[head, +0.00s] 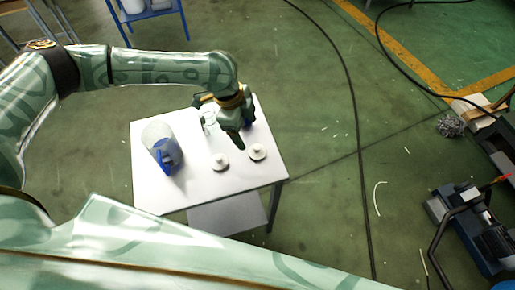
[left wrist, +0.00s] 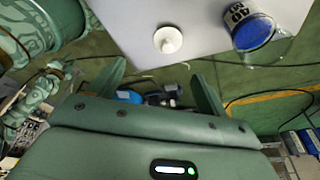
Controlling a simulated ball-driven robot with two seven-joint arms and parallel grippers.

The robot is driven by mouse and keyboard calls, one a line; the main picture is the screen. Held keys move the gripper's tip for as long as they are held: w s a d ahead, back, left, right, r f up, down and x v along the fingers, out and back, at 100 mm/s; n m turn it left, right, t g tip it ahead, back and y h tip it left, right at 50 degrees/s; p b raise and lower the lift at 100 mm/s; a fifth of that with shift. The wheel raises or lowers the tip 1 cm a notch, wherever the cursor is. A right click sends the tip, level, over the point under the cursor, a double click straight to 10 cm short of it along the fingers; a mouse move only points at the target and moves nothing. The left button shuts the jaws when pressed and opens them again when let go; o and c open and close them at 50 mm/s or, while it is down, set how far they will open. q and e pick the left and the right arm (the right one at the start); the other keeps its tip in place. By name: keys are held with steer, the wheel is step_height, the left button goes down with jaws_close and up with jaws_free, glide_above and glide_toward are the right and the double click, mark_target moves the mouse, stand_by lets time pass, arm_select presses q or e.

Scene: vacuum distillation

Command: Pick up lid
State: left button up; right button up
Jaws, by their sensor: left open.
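Two small white round lids with knobs lie on the white table (head: 150,195): one lid (head: 219,161) left of the other lid (head: 257,151). My left gripper (head: 237,143) is above the table, just behind the lids in the head view, apart from both. In the left wrist view its two fingers (left wrist: 158,76) are spread with nothing between them. One white lid (left wrist: 168,39) shows beyond the fingertips there; I cannot tell which one.
A clear container with blue (head: 163,148) stands left on the table. A blue-labelled clear container (left wrist: 251,30) shows in the wrist view. Clear glassware (head: 208,118) is partly hidden beside my gripper. The table's front right is bare. A black cable (head: 357,130) crosses the floor.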

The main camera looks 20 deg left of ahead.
mark_target(257, 147)
arm_select(q)
steer(key=f, duration=0.2)
steer(key=w+d+f, duration=0.1)
steer(key=f, duration=0.1)
steer(key=f+b, duration=0.1)
steer(key=f, duration=0.1)
steer(key=shift+w+d+f, duration=0.1)
steer(key=shift+w+d, duration=0.3)
steer(key=shift+s+f, duration=0.25)
steer(key=b+x, duration=0.2)
steer(key=x, duration=0.2)
steer(key=shift+w, duration=0.1)
steer(key=shift+w+f, duration=0.1)
steer(key=shift+f, duration=0.2)
steer(key=shift+r, duration=0.1)
arm_select(e)
step_height(257, 147, down, 3)
steer(key=shift+w+f, duration=0.1)
steer(key=shift+f, duration=0.1)
arm_select(q)
steer(key=c, duration=1.1)
